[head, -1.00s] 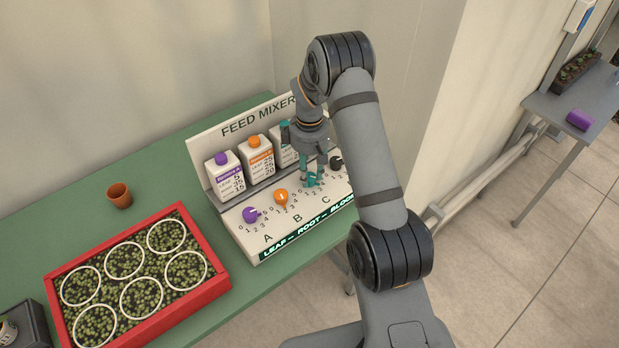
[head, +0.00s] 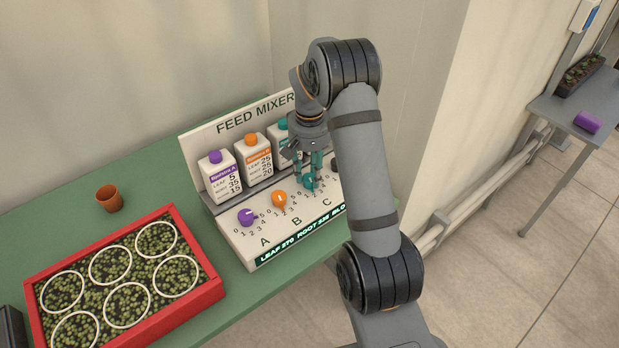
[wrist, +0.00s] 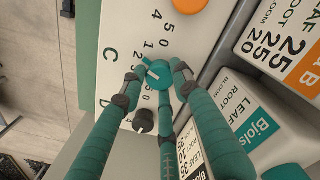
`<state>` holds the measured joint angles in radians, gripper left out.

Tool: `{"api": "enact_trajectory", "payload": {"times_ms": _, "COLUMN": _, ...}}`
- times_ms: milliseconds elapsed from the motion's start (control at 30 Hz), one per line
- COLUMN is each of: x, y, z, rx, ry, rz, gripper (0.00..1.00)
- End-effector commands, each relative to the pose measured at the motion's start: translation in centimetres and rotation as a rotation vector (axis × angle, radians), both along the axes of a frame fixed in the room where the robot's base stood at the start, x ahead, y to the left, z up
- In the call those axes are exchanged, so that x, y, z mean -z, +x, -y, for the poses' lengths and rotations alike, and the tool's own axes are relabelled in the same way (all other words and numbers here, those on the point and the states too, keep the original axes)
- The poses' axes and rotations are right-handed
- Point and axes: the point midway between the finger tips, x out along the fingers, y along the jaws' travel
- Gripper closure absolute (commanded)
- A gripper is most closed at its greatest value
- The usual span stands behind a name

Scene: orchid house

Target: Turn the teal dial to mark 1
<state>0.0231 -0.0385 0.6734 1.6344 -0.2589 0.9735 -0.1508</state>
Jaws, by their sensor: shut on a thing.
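The teal dial (head: 309,183) is the third knob on the sloped face of the feed mixer (head: 262,245), above the letter C. In the wrist view the dial (wrist: 160,75) has a pale pointer line and printed numbers beside it; my fingers hide some of the marks, so I cannot tell which mark it points at. My gripper (head: 308,180) reaches down from above. Its teal fingers (wrist: 157,78) are closed around the dial's sides, and a third finger shows below it in the wrist view.
The purple dial (head: 246,217) and orange dial (head: 279,200) are to the left. A black dial (wrist: 143,121) is close on the other side. Cartons (head: 222,177) stand behind the dials. A red seedling tray (head: 211,286) and terracotta pot (head: 109,199) are on the green table.

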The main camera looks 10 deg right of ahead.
Motion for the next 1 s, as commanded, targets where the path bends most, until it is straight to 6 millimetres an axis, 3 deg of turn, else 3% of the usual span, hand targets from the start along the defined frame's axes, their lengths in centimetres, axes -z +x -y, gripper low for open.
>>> {"api": "enact_trajectory", "payload": {"times_ms": 500, "x": 0.13, "y": 0.07, "z": 0.0, "rx": 0.39, "ry": 0.0, "rz": 0.002, "gripper": 0.96}}
{"api": "enact_trajectory", "payload": {"times_ms": 1000, "x": -0.03, "y": 0.03, "z": -0.05, "rx": 0.497, "ry": 0.001, "rz": 0.001, "gripper": 0.96}}
